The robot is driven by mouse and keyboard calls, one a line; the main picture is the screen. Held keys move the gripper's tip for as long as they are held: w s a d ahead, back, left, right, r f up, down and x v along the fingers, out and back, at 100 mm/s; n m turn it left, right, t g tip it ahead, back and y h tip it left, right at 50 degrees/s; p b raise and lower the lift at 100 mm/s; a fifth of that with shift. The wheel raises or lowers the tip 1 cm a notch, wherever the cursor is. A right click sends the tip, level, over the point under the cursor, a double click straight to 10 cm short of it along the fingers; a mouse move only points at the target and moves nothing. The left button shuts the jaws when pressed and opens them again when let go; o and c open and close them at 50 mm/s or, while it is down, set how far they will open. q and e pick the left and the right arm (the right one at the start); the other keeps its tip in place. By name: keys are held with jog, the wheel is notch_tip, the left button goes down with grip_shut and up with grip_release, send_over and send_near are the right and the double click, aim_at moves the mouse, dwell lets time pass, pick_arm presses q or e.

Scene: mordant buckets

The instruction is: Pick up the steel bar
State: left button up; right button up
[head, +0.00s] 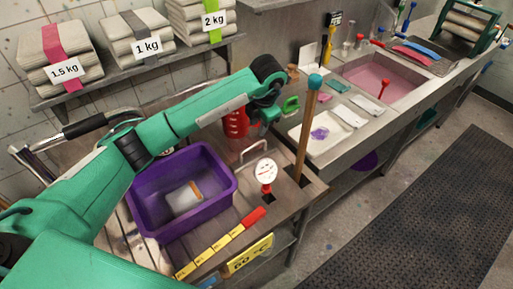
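No piece in view can be surely named as the steel bar. A pale grey flat block with an orange end (184,196) lies on the floor of the purple tub (215,160), and I cannot tell its material. My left arm crosses the view from lower left. Its gripper (263,122) hangs past the tub's far right corner, beside a red jug (235,125) and well apart from the block. Its fingers are too small and hidden to show whether they are open. My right gripper is out of view.
A wooden stick with a teal top (305,130) stands upright right of the tub, near a round white dial (266,171). A yellow-and-red strip (220,243) lies along the front. A white tray (320,133) and pink sink (378,84) lie beyond. Labelled bundles (140,38) fill a shelf.

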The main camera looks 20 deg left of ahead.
pick_arm(q)
jog(key=p, duration=0.2)
send_over(254, 145)
notch_tip(254, 145, down, 5)
jog(key=shift+s+d+f, duration=0.1)
jog(key=shift+d+f, duration=0.05)
jog(key=shift+f, duration=0.35)
jog(key=shift+d+f, duration=0.15)
jog(key=shift+f, duration=0.35)
jog(key=shift+f+p, duration=0.2)
jog(key=shift+p, duration=0.2)
jog(key=f, duration=0.1)
jog(key=f+p, duration=0.2)
jog(key=shift+a+f, duration=0.35)
jog(key=shift+f, duration=0.4)
jog(key=shift+c, duration=0.4)
grip_shut()
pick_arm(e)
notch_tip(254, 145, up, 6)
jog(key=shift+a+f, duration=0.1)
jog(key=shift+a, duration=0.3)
